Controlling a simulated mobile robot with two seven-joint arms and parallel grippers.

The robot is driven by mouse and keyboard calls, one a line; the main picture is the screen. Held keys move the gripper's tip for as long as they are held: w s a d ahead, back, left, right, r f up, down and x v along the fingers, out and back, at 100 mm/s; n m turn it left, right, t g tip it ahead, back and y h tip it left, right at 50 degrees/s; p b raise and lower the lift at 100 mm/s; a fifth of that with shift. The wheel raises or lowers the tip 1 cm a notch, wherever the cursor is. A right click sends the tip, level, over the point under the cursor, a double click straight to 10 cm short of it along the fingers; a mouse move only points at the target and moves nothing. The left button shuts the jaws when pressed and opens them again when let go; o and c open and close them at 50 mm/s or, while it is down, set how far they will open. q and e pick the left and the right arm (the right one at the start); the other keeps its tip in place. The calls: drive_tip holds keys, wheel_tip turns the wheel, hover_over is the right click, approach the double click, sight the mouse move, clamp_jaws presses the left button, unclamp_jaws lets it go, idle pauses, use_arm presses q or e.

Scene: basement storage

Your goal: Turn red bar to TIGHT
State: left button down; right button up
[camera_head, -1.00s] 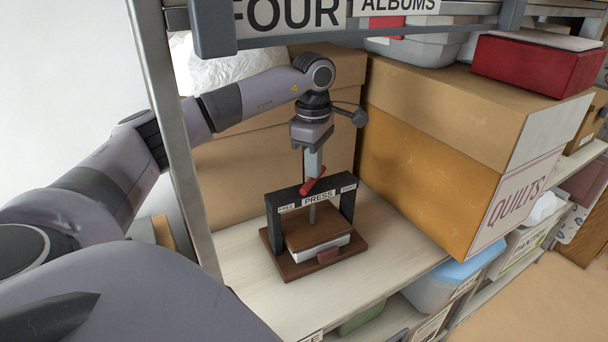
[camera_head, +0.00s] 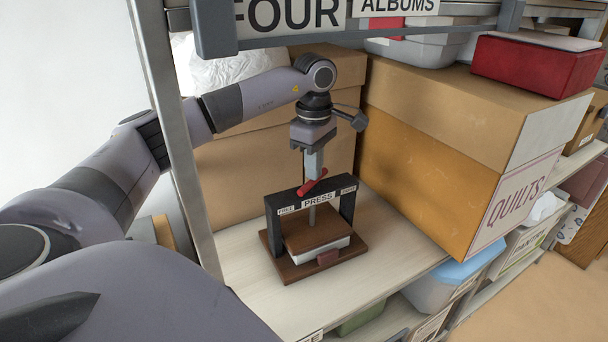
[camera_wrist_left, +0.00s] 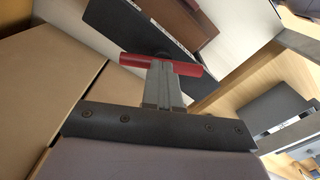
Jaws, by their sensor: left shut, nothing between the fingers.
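A small press (camera_head: 315,248) with a dark frame and brown wooden boards stands on the shelf. Its frame carries a PRESS label (camera_head: 318,200), a FREE label (camera_head: 287,210) at left and a right-hand label (camera_head: 348,188) too small to read surely. The red bar (camera_head: 311,187) sits on top of the frame, slanted in the head view. In the left wrist view the red bar (camera_wrist_left: 186,69) lies across my fingertips. My left gripper (camera_head: 314,172) points down with its shut fingers at the bar, nothing held between them. Whether they touch the bar is unclear. My right gripper is out of view.
A large QUILTS carton (camera_head: 440,165) stands close at the right, and more cartons (camera_head: 228,160) stand behind. A metal post (camera_head: 180,150) rises in front of my left arm. A shelf beam (camera_head: 290,38) crosses above. Bare shelf (camera_head: 245,262) shows around the press.

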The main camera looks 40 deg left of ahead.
use_arm(q)
drive_tip(key=shift+s+f, duration=0.15)
drive_tip(key=shift+f, duration=0.55)
drive_tip(key=m, duration=0.6)
drive_tip(key=c, duration=1.1)
unclamp_jaws()
drive_tip(key=shift+w, duration=0.2)
drive_tip(key=shift+w+f, duration=0.1)
drive_tip(key=shift+w, duration=0.05)
drive_tip(key=shift+a, duration=0.1)
drive_tip(key=shift+s+a+r, duration=0.1)
drive_tip(key=shift+a+r, duration=0.1)
drive_tip(key=shift+r, duration=0.45)
drive_tip(key=shift+s+a+r, duration=0.1)
drive_tip(key=shift+a+r, duration=0.05)
drive_tip(key=shift+r, duration=0.45)
drive_tip(key=shift+w+d+r, duration=0.1)
drive_tip(key=shift+d+r, duration=0.05)
drive_tip(key=shift+r, duration=0.6)
drive_tip(key=shift+w+d+r, duration=0.1)
drive_tip(key=shift+r, duration=0.6)
